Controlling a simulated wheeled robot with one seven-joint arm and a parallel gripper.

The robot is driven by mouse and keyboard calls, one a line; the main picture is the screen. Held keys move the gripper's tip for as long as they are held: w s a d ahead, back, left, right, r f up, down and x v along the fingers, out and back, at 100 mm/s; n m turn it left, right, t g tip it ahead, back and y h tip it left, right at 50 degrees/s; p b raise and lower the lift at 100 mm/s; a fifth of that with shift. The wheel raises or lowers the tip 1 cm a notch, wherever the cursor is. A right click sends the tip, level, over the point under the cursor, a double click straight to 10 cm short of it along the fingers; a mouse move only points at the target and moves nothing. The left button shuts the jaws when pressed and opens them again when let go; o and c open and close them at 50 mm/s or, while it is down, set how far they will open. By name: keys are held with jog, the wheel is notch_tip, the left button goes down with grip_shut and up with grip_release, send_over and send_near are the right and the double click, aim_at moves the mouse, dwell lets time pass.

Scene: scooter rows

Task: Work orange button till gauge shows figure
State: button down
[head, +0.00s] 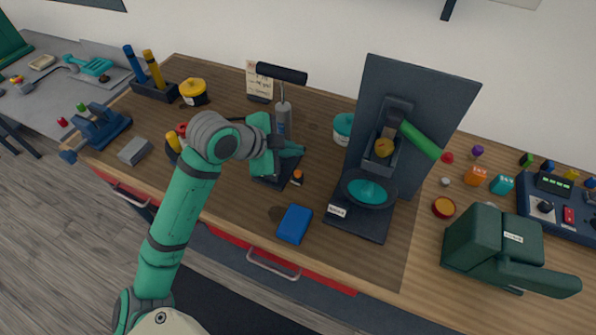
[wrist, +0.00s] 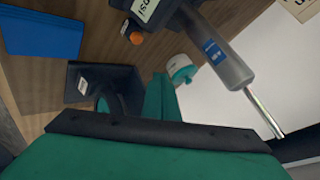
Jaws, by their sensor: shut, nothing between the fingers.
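A hand pump with a grey cylinder (head: 283,117) and a black T-handle (head: 282,73) stands upright on a dark base. The cylinder also shows in the wrist view (wrist: 222,58). A small orange button (head: 297,176) sits at the base's front right; it also shows in the wrist view (wrist: 136,38). A dark box with a white "psi" label (wrist: 145,8) is cut off at the wrist view's top edge; no gauge figure is readable. My gripper (head: 297,150) is shut and empty, apart from the button and above the base, which it partly hides.
A blue block (head: 294,224) lies near the bench's front edge. A dark stand with a tall back panel (head: 425,90) and a teal bowl is to the right. A teal-lidded jar (head: 343,127) stands behind. A dark green machine (head: 490,240) is at far right.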

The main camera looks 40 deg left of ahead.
aim_at(298, 174)
jog(key=shift+f, duration=3)
jog(key=shift+f, duration=0.15)
jog(key=shift+f, duration=0.3)
jog(key=shift+f, duration=0.45)
dwell(4.1)
